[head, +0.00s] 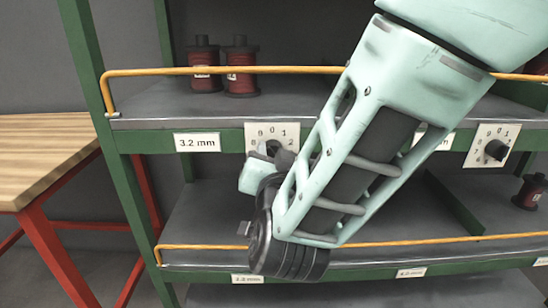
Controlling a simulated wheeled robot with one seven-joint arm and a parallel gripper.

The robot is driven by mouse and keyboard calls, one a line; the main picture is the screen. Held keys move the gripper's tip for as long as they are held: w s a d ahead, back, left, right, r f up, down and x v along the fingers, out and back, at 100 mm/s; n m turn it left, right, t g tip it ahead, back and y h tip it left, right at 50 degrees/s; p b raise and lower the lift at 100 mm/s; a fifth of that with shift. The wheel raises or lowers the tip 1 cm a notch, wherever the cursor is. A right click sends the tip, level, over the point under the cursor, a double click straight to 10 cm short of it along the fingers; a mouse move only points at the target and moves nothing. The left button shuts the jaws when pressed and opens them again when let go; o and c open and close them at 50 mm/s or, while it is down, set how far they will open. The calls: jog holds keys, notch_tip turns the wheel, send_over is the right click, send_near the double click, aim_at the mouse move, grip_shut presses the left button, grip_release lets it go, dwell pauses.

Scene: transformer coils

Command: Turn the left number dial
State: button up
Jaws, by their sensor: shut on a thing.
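The left number dial is a white square plate (262,131) with printed digits and a dark knob (273,147), fixed to the green shelf edge right of a "3.2 mm" label. Its top digits show; my gripper and arm cover the lower part. My gripper (268,157) is shut on the knob, reaching it from below and in front. The fingertips are partly hidden, so the exact hold and the knob's pointing are hard to tell.
A second dial (493,147) sits farther right on the same edge. Two dark red coils (240,68) stand on the upper shelf behind a yellow rail (180,71). Another coil (529,191) stands lower right. A wooden-topped table (45,150) is at left.

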jog(key=m+b, duration=0.4)
jog(key=b, duration=0.1)
jog(key=m+b, duration=0.2)
jog(key=b, duration=0.1)
jog(key=shift+f, duration=0.3)
jog(key=shift+m, duration=0.4)
jog(key=o, duration=1)
jog(key=shift+r, duration=0.1)
jog(key=shift+c, duration=0.2)
jog(key=s+p, duration=0.1)
jog(key=s, duration=1.6)
jog(key=shift+s+d+f+p, duration=0.2)
jog(key=shift+s+f+p, duration=0.1)
jog(key=shift+p, duration=0.1)
